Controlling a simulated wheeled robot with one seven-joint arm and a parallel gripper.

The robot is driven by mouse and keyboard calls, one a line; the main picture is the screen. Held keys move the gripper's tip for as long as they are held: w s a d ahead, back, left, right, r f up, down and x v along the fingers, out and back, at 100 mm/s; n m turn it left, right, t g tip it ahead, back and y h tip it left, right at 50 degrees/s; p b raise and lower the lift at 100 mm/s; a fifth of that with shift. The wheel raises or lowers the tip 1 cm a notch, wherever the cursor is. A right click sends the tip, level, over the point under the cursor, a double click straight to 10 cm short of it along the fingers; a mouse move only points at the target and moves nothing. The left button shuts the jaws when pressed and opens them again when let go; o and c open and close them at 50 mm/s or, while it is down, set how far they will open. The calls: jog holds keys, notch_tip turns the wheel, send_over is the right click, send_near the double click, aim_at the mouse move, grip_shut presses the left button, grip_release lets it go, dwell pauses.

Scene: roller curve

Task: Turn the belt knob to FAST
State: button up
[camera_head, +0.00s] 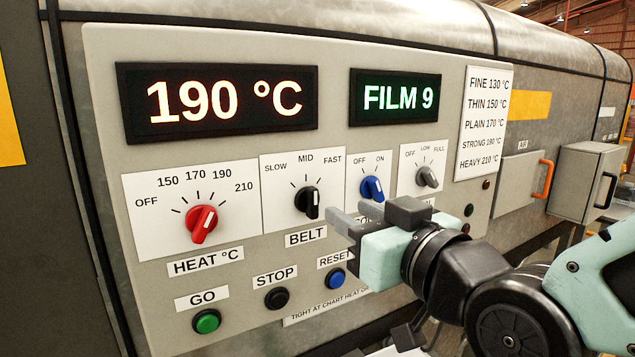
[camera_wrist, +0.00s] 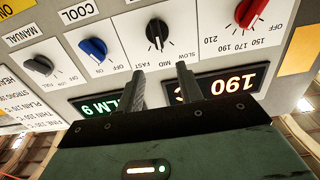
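The black belt knob (camera_head: 307,203) sits on a white plate marked SLOW, MID and FAST, above the BELT label (camera_head: 306,236). In the wrist view, where the panel shows upside down, the belt knob (camera_wrist: 156,34) appears to be lined up near MID; its exact setting is hard to tell. My gripper (camera_head: 350,215) is to the right of the belt knob in the head view. In the wrist view my gripper (camera_wrist: 161,70) has its two fingers apart, with an empty gap, and the knob lies beyond the tips. I see no contact with the knob.
The red heat knob (camera_head: 201,223) and blue cool knob (camera_head: 372,188) flank the belt knob. GO (camera_head: 207,321), STOP (camera_head: 277,298) and RESET (camera_head: 336,278) buttons sit below. Displays read 190 °C (camera_head: 218,102) and FILM 9 (camera_head: 396,97).

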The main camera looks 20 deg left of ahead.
aim_at(316, 192)
jog(key=p+x, duration=0.3)
jog(key=x, duration=0.5)
jog(key=shift+w+a+r, duration=0.1)
jog(key=shift+w+a, duration=0.2)
jog(key=shift+w+a+p, duration=0.45)
jog(key=shift+w+a, duration=0.05)
jog(key=shift+a, duration=0.05)
jog(key=c, duration=0.6)
